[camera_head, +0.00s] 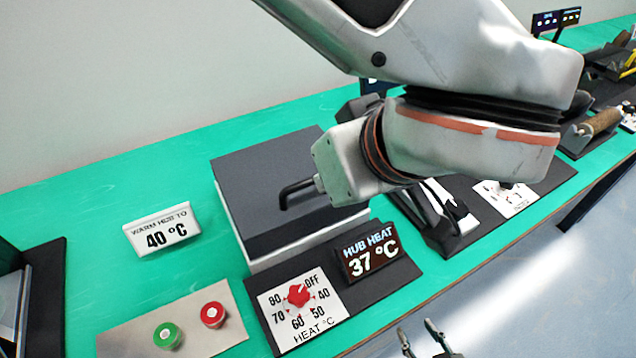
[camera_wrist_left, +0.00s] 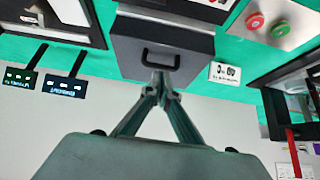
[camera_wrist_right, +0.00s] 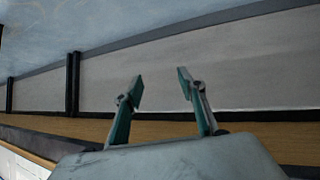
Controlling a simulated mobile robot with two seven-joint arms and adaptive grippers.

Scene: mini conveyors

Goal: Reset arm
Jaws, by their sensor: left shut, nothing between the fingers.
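My left arm (camera_head: 470,130) spans the upper right of the head view, and its fingers do not show clearly there. In the left wrist view my left gripper (camera_wrist_left: 160,84) is shut and empty, its fingertips appearing just beside the black handle (camera_wrist_left: 161,58) of the grey box. I cannot tell whether they touch it. The grey box (camera_head: 265,190) stands on the green bench with its lid down. My right gripper (camera_head: 418,335) shows at the bottom edge of the head view. In the right wrist view the right gripper (camera_wrist_right: 158,88) is open and empty.
A heat dial (camera_head: 298,296) with a red knob and a display (camera_head: 368,260) reading 37 °C sit before the box. A sign (camera_head: 160,230) reads "Warm hub to 40 °C". Green (camera_head: 167,336) and red (camera_head: 213,315) buttons stand at front left. The green bench's far left (camera_head: 110,185) is clear.

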